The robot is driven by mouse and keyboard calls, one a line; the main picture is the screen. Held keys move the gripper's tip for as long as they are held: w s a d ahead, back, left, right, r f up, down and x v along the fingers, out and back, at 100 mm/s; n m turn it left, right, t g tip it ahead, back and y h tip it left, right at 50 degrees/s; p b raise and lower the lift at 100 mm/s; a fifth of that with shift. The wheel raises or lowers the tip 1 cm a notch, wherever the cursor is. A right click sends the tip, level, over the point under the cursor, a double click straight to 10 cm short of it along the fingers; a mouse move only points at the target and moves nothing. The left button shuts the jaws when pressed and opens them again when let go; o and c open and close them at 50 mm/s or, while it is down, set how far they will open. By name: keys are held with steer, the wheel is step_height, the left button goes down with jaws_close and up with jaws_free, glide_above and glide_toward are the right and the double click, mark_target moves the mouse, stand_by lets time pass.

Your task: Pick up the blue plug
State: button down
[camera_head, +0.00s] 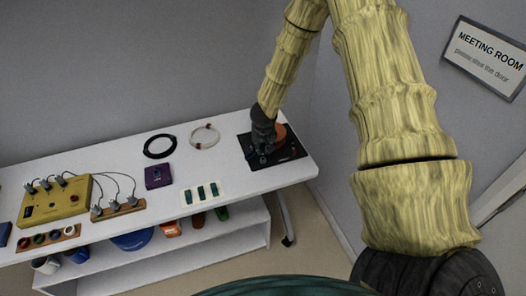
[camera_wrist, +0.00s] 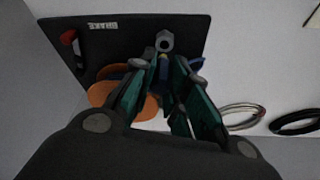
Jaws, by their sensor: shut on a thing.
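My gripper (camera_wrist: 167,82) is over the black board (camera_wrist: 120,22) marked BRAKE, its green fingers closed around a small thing. Most of that thing is hidden. A narrow piece with some blue and yellow (camera_wrist: 163,68) shows between the fingertips, just below a grey round end with a dark hole (camera_wrist: 165,41). I cannot tell for sure whether this is the blue plug. In the head view my gripper (camera_head: 263,150) is low at the black board (camera_head: 292,150), at the table's right end, and hides part of it.
A red switch (camera_wrist: 69,37) sits on the board. A white cable coil (camera_head: 205,135), black coil (camera_head: 160,146), purple box (camera_head: 158,177) and yellow box (camera_head: 54,203) stand further left.

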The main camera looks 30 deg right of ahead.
steer(key=s+a+r+b, duration=0.1)
steer(key=s+a+b, duration=0.4)
steer(key=s, duration=0.9)
steer(key=shift+a+r, duration=0.2)
steer(key=shift+a, duration=1.1)
step_height(320, 180, up, 19)
steer(key=p, duration=1.8)
